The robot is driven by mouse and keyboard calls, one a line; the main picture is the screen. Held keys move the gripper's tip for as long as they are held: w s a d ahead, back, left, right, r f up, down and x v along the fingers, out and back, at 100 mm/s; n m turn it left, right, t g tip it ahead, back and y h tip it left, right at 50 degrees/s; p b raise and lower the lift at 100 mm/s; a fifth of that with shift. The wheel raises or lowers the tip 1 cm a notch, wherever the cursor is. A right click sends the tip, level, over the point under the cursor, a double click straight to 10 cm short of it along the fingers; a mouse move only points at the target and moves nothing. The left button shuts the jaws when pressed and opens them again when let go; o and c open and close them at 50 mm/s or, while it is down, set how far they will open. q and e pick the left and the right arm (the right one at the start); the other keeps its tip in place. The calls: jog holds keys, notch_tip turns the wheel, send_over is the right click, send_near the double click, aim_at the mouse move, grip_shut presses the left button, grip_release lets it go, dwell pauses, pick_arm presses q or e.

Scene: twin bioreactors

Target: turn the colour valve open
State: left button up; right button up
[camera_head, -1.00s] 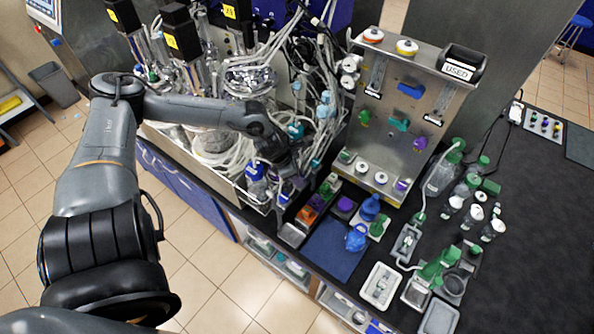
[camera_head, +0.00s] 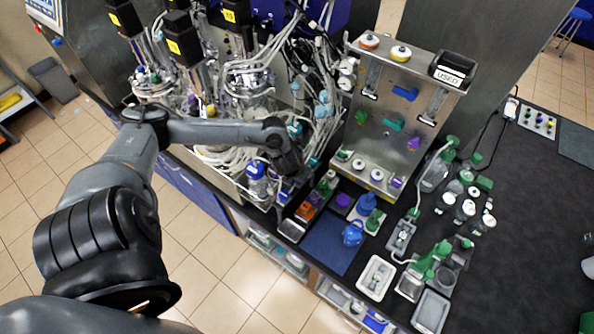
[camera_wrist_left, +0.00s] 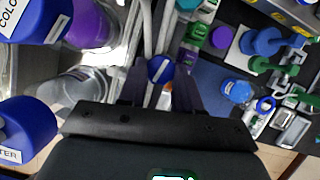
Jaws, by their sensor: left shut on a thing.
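My left gripper (camera_wrist_left: 161,86) has its two dark fingers on either side of a round blue valve knob (camera_wrist_left: 160,68) with a white stripe, and is shut on it. The stripe slants up to the right. Tubing runs behind the knob. A blue-capped bottle labelled "COLO..." (camera_wrist_left: 35,18) is at the upper left of the left wrist view, its label cut off. In the head view the left gripper (camera_head: 288,183) is low in front of the reactor tubing, beside a blue-capped bottle (camera_head: 257,172); the knob is hidden there. My right gripper is not in view.
A steel panel (camera_head: 385,145) with coloured handles stands to the right of the gripper. A blue mat (camera_head: 325,240), small bottles and white trays (camera_head: 376,277) lie on the black bench. Loose tubing crowds the gripper. The bench's far right is mostly clear.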

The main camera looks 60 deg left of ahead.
pick_arm(q)
jog(key=shift+d+r+n+p, duration=0.1)
jog(key=shift+r+n+p, duration=0.1)
jog(key=shift+n+p, duration=0.7)
jog(key=shift+f+n+g+y+p, duration=0.15)
jog(key=shift+n+g+y+p, duration=0.15)
jog(key=shift+n+g+p, duration=0.1)
jog(key=o, duration=1)
jog(key=shift+o, duration=0.2)
